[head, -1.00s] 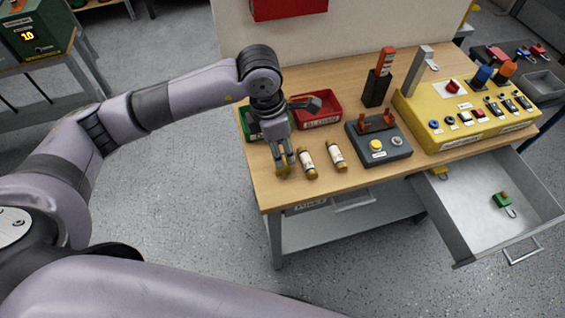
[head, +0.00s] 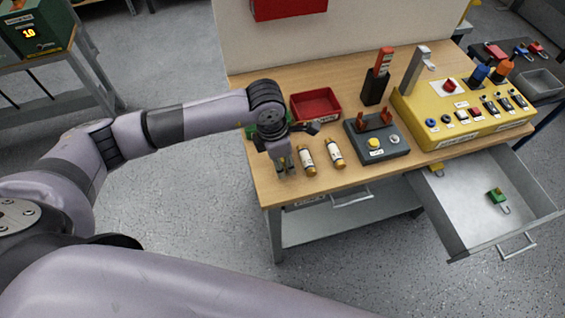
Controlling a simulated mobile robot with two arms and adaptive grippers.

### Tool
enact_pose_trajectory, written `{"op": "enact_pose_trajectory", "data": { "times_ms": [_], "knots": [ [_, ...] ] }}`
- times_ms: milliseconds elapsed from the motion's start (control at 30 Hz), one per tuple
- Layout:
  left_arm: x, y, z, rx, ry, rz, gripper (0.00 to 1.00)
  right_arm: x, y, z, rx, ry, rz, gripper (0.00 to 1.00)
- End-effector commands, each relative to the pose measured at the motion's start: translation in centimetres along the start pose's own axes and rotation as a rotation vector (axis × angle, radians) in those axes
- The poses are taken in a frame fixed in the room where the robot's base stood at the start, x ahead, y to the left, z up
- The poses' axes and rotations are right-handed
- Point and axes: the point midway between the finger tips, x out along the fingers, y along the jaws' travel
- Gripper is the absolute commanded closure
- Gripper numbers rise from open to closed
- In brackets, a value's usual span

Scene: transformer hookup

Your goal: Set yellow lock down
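A small yellow piece, probably the yellow lock (head: 436,170), shows at the inner left of the open drawer (head: 470,226), partly hidden by the table edge. My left gripper (head: 285,170) points down over the front left of the workbench, beside two cream-and-gold cylinders (head: 307,160) (head: 334,152), and is well left of the yellow piece. Its two fingers show as separate prongs, but they are too small to tell whether anything is between them. A green lock (head: 497,196) lies in the drawer. My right gripper is not in view.
A red bin (head: 315,104) stands behind my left gripper, and a green bin (head: 251,130) is mostly hidden by it. A grey switch box (head: 378,140) and a yellow control panel (head: 465,110) stand to the right. The wooden bench top (head: 290,193) is bare at its front left.

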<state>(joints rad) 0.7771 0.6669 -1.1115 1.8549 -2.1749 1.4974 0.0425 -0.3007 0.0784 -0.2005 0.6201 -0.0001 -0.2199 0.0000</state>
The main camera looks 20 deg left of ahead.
Motion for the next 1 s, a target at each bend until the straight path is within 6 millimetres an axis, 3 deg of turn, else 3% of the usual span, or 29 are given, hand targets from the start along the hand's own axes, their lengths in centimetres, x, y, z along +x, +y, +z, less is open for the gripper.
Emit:
{"op": "enact_pose_trajectory", "data": {
  "times_ms": [433,767,1000],
  "knots": [
    [-0.1,0.0,0.0,0.0,0.0,0.001,0.99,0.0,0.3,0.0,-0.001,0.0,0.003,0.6],
    [-0.3,0.1,0.1,0.0,-0.002,0.002,1.0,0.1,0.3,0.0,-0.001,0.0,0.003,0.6],
    [-2.9,0.1,0.5,0.002,-0.004,0.005,1.0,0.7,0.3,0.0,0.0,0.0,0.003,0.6]
  ]
}}
